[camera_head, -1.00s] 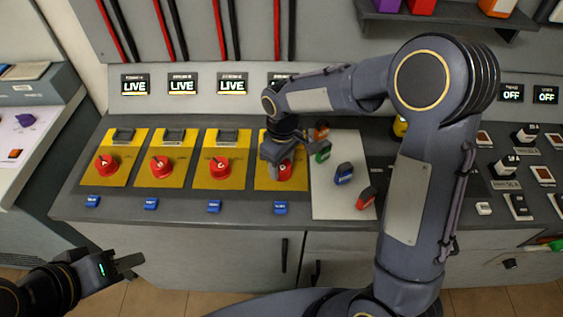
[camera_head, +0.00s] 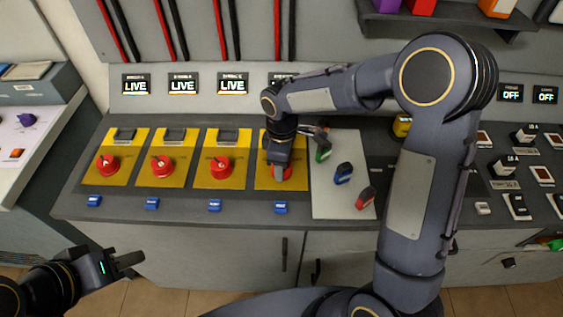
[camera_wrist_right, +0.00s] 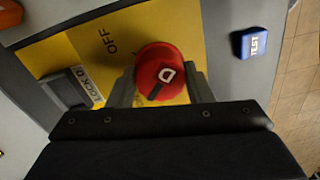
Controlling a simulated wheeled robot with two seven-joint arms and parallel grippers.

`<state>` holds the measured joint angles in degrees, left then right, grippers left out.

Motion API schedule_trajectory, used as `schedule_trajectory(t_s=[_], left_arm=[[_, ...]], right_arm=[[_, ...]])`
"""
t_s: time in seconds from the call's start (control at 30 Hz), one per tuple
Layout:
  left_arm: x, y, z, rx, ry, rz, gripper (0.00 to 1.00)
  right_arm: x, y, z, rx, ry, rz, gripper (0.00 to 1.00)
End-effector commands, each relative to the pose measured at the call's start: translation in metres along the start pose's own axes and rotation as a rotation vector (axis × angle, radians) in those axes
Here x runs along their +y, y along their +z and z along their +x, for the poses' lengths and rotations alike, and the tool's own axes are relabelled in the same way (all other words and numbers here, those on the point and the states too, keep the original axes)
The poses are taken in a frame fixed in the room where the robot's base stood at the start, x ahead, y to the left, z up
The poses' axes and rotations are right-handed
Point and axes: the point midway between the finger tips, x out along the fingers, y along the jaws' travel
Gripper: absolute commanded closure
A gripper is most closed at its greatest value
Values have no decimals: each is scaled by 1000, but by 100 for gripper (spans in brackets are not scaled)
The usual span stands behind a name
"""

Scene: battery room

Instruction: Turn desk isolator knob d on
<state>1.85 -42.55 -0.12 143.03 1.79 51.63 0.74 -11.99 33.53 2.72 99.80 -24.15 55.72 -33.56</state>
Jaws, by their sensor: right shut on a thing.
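The isolator knob d is a red round knob with a white D and a dark slot. It shows in the right wrist view (camera_wrist_right: 163,74) between the two fingers of my right gripper (camera_wrist_right: 163,88). In the head view my right gripper (camera_head: 278,166) is over the fourth yellow plate (camera_head: 298,183) from the left and covers much of the knob. It is shut on the knob. OFF is printed on the plate beside it in the wrist view. My left gripper (camera_head: 128,262) hangs in front of the desk at lower left, away from the knobs; its jaw gap is unclear.
Three more red knobs (camera_head: 107,164) on yellow plates stand to the left. Blue TEST buttons (camera_head: 281,207) line the desk front. A pale panel (camera_head: 330,205) with coloured tags (camera_head: 343,173) lies just right of my right gripper. Screens above read LIVE (camera_head: 136,84); the fourth is mostly hidden.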

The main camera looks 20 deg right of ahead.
Motion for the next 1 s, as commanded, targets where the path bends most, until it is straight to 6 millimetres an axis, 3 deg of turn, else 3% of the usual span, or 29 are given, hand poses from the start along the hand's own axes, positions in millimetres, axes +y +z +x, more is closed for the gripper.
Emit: schedule_trajectory(t_s=[0.23, 0.27, 0.43, 0.77, 1.0], left_arm=[[0, 0, 0, 0, 0, 0, 64], [0, 0, 0, 0, 0, 0, 64], [0, 0, 0, 0, 0, 0, 64], [0, 0, 0, 0, 0, 0, 64], [0, 0, 1, 0, 0, 0, 64]], right_arm=[[0, -1, -1, 1, 2, -4, 77], [0, 0, -1, 1, 2, -4, 53], [0, 0, -1, 1, 2, -3, 32], [0, 0, -5, 1, 2, -1, 32], [1, -1, -42, 4, 5, -2, 32]])
